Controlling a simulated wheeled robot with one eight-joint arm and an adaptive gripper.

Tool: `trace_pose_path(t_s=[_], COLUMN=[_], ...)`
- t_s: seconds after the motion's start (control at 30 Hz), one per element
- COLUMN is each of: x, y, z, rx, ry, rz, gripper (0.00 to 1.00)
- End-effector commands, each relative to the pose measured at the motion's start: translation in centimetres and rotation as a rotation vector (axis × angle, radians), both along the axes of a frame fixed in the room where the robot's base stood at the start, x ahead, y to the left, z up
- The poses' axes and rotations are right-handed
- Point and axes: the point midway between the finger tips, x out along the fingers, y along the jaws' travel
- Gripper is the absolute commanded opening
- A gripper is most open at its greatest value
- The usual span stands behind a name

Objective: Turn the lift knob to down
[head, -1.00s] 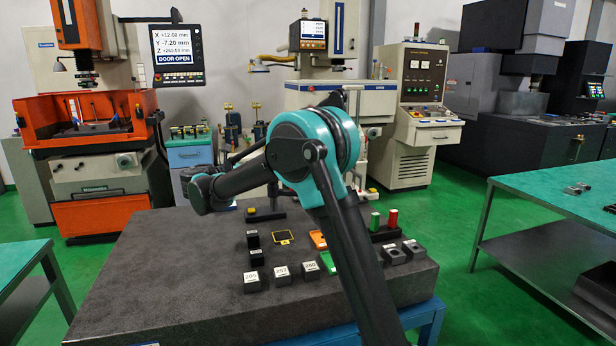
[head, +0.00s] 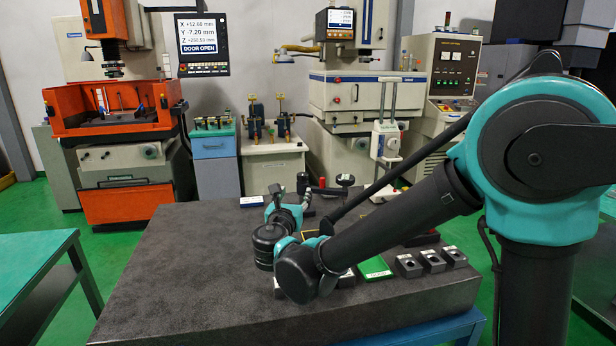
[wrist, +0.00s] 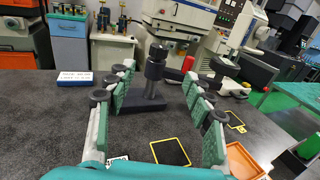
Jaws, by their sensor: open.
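My gripper (head: 289,194) is low over the far part of the dark stone table. In the wrist view my gripper (wrist: 157,72) is open and empty, with green-padded fingers apart on both sides. Between and beyond the fingers stands a black upright post with a ridged knob-like head (wrist: 155,62) on a flat dark base (wrist: 140,103). I see no gap closed on it; whether a finger touches it I cannot tell. No lettering for lift or down is readable, so I cannot tell whether this is the lift knob. The arm partly hides this area in the head view.
The stone table (head: 190,270) has clear room at left. A yellow-framed dark pad (wrist: 171,151), an orange tray (wrist: 243,160) and a labelled block (wrist: 88,77) lie near my gripper. Dark blocks (head: 431,261) and a green tray (head: 375,268) sit at right. An orange machine (head: 115,115) stands behind.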

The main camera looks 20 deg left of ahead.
Motion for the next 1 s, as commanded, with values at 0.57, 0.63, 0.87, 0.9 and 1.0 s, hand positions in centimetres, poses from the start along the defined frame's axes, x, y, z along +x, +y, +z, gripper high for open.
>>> trace_pose_path(t_s=[0.57, 0.63, 0.87, 0.9, 1.0], x=[11.2, 12.2, 14.0, 14.2, 14.3], y=[2.0, 2.1, 2.5, 2.5, 2.6], z=[0.0, 0.0, 0.0, 0.0, 0.0], rx=[0.000, 0.000, 0.000, 0.000, 0.000], ry=[0.000, 0.000, 0.000, 0.000, 0.000], rz=[-0.004, -0.005, -0.003, -0.003, -0.003], gripper=[0.53, 0.53, 0.53, 0.53, 0.53])
